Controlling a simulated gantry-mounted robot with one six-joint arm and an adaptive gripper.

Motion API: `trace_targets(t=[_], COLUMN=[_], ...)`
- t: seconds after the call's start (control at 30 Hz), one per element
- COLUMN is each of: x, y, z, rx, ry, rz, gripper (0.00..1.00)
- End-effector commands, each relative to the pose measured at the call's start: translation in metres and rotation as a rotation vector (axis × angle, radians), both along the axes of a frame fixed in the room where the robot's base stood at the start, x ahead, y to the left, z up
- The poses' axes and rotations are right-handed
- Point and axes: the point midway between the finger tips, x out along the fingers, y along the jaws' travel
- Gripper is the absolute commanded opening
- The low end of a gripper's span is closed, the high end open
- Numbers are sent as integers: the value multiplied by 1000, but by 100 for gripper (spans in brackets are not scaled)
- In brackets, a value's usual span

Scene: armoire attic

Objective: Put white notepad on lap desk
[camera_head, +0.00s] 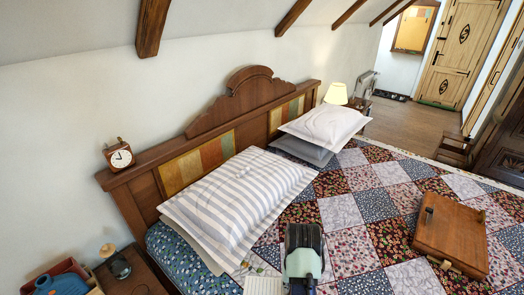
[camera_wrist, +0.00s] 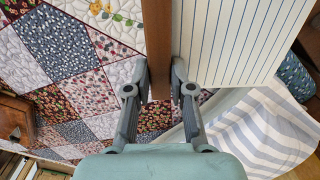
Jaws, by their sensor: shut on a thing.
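The white notepad (camera_wrist: 235,40) shows in the wrist view as lined paper beside a brown strip (camera_wrist: 157,45). My gripper (camera_wrist: 160,82) is shut on that brown edge, with one finger on each side. In the head view a corner of the notepad (camera_head: 262,286) shows at the bottom edge, left of my gripper (camera_head: 303,272), whose fingertips are hidden. The lap desk (camera_head: 455,232), a brown wooden box, lies on the quilt to the right of my gripper. A brown wooden piece (camera_wrist: 14,118) at the wrist view's left edge seems to be the lap desk.
The patchwork quilt (camera_head: 352,242) is clear between my gripper and the lap desk. A striped pillow (camera_head: 232,195) lies to the left, and also shows in the wrist view (camera_wrist: 250,130). White and grey pillows, a headboard (camera_head: 240,105) with a clock, and a lamp stand behind.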

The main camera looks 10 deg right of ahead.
Motion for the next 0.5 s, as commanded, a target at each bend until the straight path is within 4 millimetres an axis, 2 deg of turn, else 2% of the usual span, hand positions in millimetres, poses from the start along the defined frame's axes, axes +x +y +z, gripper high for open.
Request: trace_targets(t=[0.03,0.1,0.2,0.33,0.5], x=[11,21,29,32,33], y=[34,73,117,149,157], z=[8,14,19,22,22], rx=[0,0,0,0,0], ry=[0,0,0,0,0], rz=[63,133,210,265,279], gripper=[0,0,0,0,0])
